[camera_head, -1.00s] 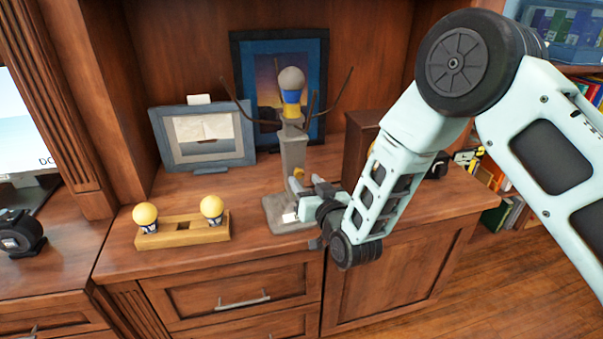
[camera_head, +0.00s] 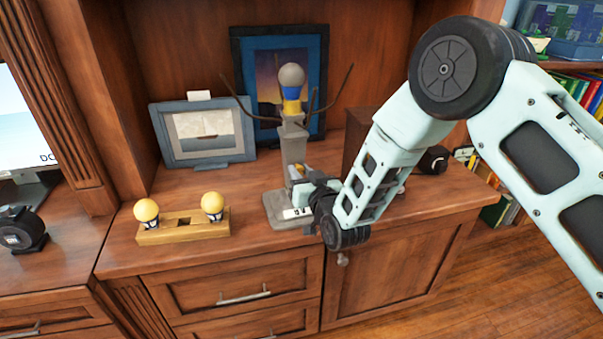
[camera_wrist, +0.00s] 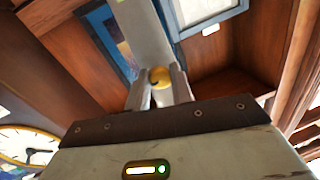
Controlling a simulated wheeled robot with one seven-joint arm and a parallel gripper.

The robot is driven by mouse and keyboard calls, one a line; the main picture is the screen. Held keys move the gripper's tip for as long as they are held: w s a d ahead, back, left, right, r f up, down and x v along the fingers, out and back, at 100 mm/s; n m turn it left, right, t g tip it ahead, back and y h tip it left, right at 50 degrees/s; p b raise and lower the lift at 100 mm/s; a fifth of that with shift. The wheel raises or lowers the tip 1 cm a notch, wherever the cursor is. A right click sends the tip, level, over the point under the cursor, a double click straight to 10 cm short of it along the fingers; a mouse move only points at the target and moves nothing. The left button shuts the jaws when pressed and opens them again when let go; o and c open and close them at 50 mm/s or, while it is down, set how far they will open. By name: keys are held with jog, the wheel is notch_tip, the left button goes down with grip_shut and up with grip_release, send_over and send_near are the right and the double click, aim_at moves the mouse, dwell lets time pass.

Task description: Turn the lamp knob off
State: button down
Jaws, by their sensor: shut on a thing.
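The lamp (camera_head: 293,150) stands on the cabinet top, with a grey post, a grey base (camera_head: 281,214) and a grey bulb (camera_head: 291,76) in a blue and yellow socket. Several thin dark arms spread from near its top. The lamp knob (camera_wrist: 160,77) is yellow and round on the post in the wrist view. My gripper (camera_wrist: 163,90) is shut on the knob, one finger on each side. In the head view my gripper (camera_head: 298,190) reaches the lower post from the right and hides most of the knob.
A wooden holder (camera_head: 183,237) with two yellow bulbs sits left of the lamp. A grey-framed picture (camera_head: 205,135) and a blue-framed picture (camera_head: 318,95) lean behind. A brown box (camera_head: 357,140) stands close behind my arm. A black tape dispenser (camera_head: 20,230) is far left.

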jog(key=shift+f+n, duration=0.1)
jog(key=shift+n, duration=0.2)
jog(key=n+b, duration=0.3)
jog(key=n, duration=0.1)
jog(key=shift+s+a, duration=0.1)
jog(key=n+b, duration=0.2)
jog(key=n, duration=0.2)
jog(key=shift+n+h, duration=0.3)
jog(key=shift+h, duration=0.1)
jog(key=n, duration=0.4)
jog(key=shift+g+h+b, duration=0.3)
jog(key=shift+h+b, duration=0.1)
jog(key=shift+n, duration=1.7)
jog(key=c, duration=1.2)
grip_release()
jog(key=shift+c, duration=0.2)
